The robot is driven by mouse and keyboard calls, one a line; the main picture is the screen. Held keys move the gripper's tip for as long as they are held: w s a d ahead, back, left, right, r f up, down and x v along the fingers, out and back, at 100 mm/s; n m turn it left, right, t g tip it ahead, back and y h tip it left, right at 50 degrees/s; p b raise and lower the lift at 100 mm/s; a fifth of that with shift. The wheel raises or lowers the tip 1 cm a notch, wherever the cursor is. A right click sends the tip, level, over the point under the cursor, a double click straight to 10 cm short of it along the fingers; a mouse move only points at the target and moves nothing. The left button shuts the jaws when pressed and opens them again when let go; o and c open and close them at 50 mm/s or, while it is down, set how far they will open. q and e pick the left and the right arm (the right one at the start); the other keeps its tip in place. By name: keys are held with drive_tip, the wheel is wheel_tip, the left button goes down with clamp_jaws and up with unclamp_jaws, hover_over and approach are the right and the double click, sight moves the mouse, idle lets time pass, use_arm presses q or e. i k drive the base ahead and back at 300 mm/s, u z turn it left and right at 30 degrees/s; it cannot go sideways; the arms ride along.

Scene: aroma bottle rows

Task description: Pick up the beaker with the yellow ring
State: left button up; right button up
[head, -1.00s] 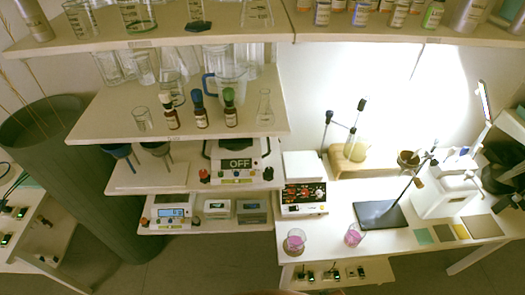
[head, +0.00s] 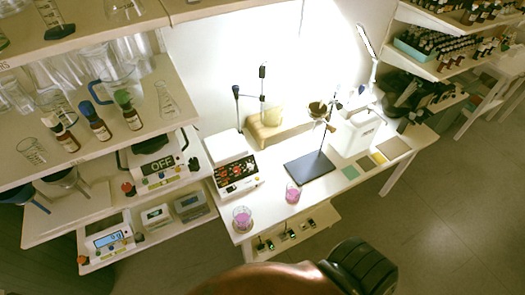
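Two small glass beakers with pink-purple liquid stand on the white table. The left beaker (head: 242,219) is near the table's front left corner. The right beaker (head: 293,193) is further right, in front of the black stand base. The rings on them are too small for me to tell which is yellow. A copper-coloured and black part of my own body shows at the bottom edge, apart from both beakers. I see no fingertips of either gripper.
A hotplate device (head: 236,175) stands behind the left beaker. A stand with a black base (head: 310,168) is behind the right beaker. A wooden block (head: 265,133) is at the back. Shelves with bottles and scales fill the left. The front table strip between the beakers is clear.

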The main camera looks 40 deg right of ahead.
sight(294, 188)
drive_tip(key=z, duration=1.75)
